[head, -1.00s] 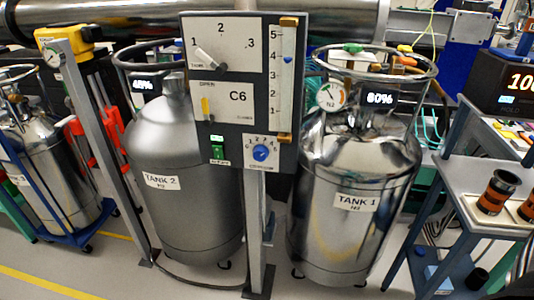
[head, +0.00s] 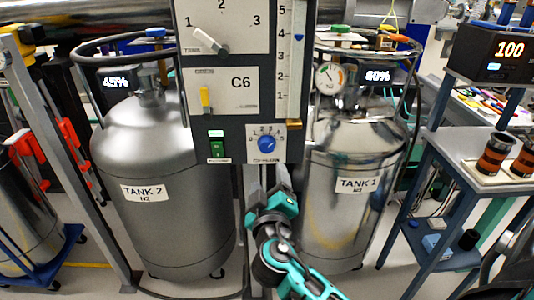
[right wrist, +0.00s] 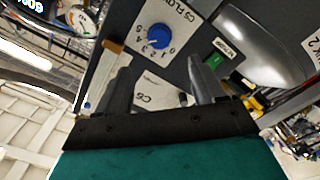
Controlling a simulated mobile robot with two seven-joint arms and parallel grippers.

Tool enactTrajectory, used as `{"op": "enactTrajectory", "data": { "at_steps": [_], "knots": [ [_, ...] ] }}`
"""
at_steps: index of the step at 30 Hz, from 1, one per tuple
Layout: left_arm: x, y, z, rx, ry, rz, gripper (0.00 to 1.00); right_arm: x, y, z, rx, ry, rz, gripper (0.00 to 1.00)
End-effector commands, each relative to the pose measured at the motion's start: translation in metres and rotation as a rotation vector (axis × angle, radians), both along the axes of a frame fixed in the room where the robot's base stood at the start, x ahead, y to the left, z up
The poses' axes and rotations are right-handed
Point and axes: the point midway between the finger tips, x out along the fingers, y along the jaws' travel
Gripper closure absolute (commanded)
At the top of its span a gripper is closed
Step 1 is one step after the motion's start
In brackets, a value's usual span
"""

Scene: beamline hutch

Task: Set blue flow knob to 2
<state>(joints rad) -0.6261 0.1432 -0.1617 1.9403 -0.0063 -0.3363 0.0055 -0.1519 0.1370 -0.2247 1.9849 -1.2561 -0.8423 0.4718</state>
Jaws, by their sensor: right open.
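The blue flow knob (head: 266,144) sits on a white numbered plate low on the grey panel, below the vertical scale. In the right wrist view the knob (right wrist: 158,37) shows beyond the fingers, with its dial numbers around it. Its exact setting is too small to tell. My right gripper (head: 271,186) is below the panel in the head view, apart from the knob. In the right wrist view its two fingers (right wrist: 160,84) stand apart with nothing between them. My left gripper is not in view.
The panel also carries a white lever (head: 211,43), a yellow handle (head: 205,98) and a green switch (head: 217,148). Tank 2 (head: 160,225) stands left of the post and tank 1 (head: 340,215) right of it. A blue-grey cart (head: 465,165) is at the right.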

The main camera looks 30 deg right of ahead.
Motion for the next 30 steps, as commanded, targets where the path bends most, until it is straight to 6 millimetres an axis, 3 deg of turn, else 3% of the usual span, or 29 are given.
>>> {"op": "enactTrajectory", "data": {
  "at_steps": [18, 30],
  "knots": [
    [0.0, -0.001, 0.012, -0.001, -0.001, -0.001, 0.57, 0.093, -0.057, 0.002, -0.005, 0.0, -0.001, 0.31],
    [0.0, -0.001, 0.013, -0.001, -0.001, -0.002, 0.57, 0.107, -0.066, 0.0, -0.001, 0.002, 0.001, 0.31]
  ]
}}
